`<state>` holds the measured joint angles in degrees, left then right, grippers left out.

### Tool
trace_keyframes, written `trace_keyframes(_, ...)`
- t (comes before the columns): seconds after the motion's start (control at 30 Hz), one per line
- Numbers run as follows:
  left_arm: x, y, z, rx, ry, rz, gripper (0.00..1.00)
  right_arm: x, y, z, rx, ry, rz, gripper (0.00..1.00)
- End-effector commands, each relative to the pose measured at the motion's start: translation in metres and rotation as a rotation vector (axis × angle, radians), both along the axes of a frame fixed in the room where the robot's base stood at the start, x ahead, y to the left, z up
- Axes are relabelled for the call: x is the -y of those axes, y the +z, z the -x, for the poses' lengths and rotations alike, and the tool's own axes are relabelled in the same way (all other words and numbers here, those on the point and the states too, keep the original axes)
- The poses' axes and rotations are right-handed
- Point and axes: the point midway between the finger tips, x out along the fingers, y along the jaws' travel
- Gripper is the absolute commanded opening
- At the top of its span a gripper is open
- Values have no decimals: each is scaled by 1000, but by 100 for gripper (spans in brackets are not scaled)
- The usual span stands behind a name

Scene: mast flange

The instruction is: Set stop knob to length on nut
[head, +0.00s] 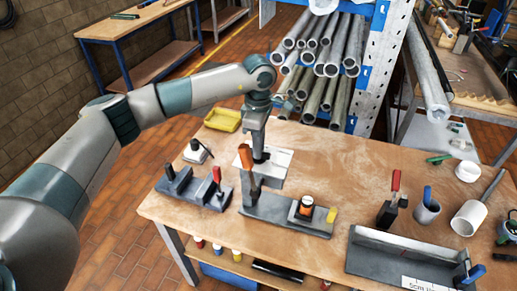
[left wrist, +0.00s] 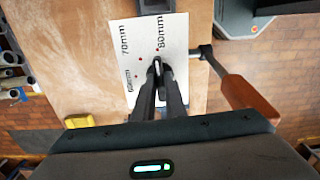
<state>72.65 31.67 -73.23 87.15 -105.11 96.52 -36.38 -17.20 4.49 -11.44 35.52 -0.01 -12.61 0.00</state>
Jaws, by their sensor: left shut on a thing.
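My left gripper (head: 260,156) points down over this plate. In the left wrist view its fingertips (left wrist: 157,66) are closed together beside the 80mm mark, on a small part that I take to be the stop knob, mostly hidden between the fingers. A dark part stands just beyond the fingertips. I cannot make out a nut with a length on it. My right gripper is not in view.
A grey fixture (head: 270,217) with an orange-handled clamp (head: 246,160) stands close to my left gripper; the handle also shows in the left wrist view (left wrist: 248,98). A dark clamp base (head: 192,192), a grey tray (head: 375,255) and cups stand around. Bare wood lies right of the plate.

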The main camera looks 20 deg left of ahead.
Motion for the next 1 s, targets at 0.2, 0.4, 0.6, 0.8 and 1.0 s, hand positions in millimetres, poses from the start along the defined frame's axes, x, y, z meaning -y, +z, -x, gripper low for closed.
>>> trace_keyframes(0.2,0,-5,-1,5,114,1,0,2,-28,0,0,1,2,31)
trace_keyframes(0.4,0,-6,-1,6,274,1,0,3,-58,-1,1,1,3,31)
trace_keyframes(0.6,0,-6,-1,6,462,2,0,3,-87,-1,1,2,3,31)
trace_keyframes(0.8,0,-5,-1,5,652,2,0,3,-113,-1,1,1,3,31)
trace_keyframes(1.0,0,-4,-1,4,843,2,0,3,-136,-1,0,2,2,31)
